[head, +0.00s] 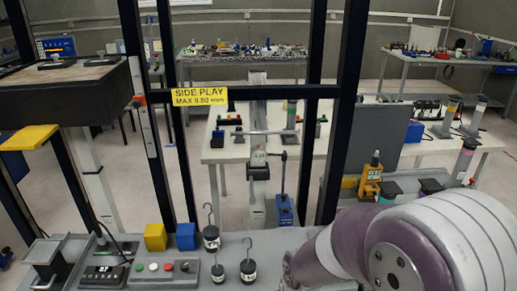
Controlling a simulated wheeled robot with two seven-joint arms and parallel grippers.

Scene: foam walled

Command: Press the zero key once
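A small dark device with a lit digital display (104,271) sits at the front left of the grey bench. A row of small keys (101,281) runs under its display. The key labels are too small to read, so I cannot tell which is the zero key. My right arm (400,250) fills the lower right, well to the right of the device. Its gripper is not visible. My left arm and gripper are out of the picture.
A button panel (167,268) stands right of the device. Yellow (155,237) and blue (186,236) blocks stand behind it. Hooked weights (248,271) stand further right. A dark upright frame (158,130) with a yellow sign (199,96) rises behind the bench.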

